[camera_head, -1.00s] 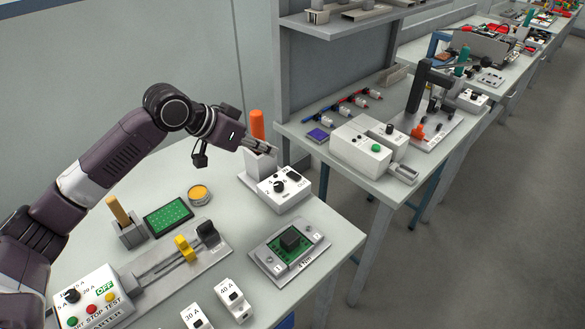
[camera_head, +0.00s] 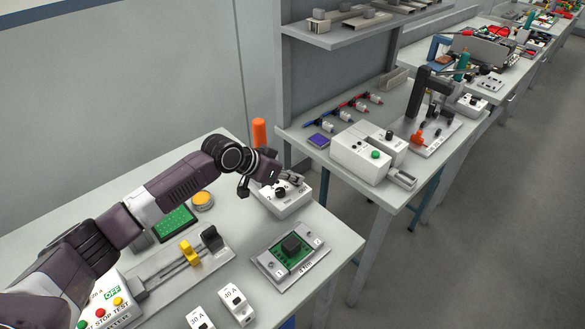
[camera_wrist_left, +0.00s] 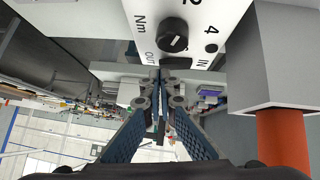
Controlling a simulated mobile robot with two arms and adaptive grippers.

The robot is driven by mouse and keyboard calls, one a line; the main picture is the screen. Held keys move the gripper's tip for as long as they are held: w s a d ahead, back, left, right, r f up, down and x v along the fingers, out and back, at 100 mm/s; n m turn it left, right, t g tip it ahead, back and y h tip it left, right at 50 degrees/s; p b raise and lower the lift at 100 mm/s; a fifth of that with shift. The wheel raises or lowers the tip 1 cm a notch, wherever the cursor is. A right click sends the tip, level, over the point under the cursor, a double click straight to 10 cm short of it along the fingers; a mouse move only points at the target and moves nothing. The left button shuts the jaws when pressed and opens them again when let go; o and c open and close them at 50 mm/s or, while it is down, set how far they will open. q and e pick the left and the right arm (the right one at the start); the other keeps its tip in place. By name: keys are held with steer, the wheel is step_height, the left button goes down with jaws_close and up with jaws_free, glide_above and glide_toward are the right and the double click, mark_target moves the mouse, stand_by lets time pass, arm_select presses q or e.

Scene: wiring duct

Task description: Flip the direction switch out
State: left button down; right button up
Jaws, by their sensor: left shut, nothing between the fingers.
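The white control box (camera_head: 287,206) stands near the far right corner of the near table, with a black dial (camera_head: 280,191) on its top. In the left wrist view, the dial (camera_wrist_left: 173,36) and the labels OUT, IN, Nm and 4 show on its white face. A dark direction switch (camera_wrist_left: 178,63) lies between OUT and IN, partly hidden by my fingertips. My left gripper (camera_wrist_left: 160,75) is shut and empty, with its tips right by the switch at the OUT side. I cannot tell whether they touch. In the head view my left gripper (camera_head: 295,180) covers the switch.
An orange handle (camera_head: 259,132) rises behind the box; in the wrist view it is close on the right, with its grey block (camera_wrist_left: 295,55). A green-chip fixture (camera_head: 291,251) and a yellow-and-black slide (camera_head: 187,251) lie in front. A round yellow tin (camera_head: 203,200) is at left.

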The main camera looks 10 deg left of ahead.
arm_select(q)
steer(key=shift+f, duration=0.1)
steer(key=shift+s+d+f+p, duration=0.1)
steer(key=shift+p, duration=0.35)
steer(key=shift+f+y, duration=0.15)
steer(key=shift+y, duration=0.15)
steer(key=shift+w+a+r, duration=0.25)
steer(key=shift+w+a, duration=0.2)
steer(key=shift+a, duration=0.15)
steer(key=shift+r, duration=0.1)
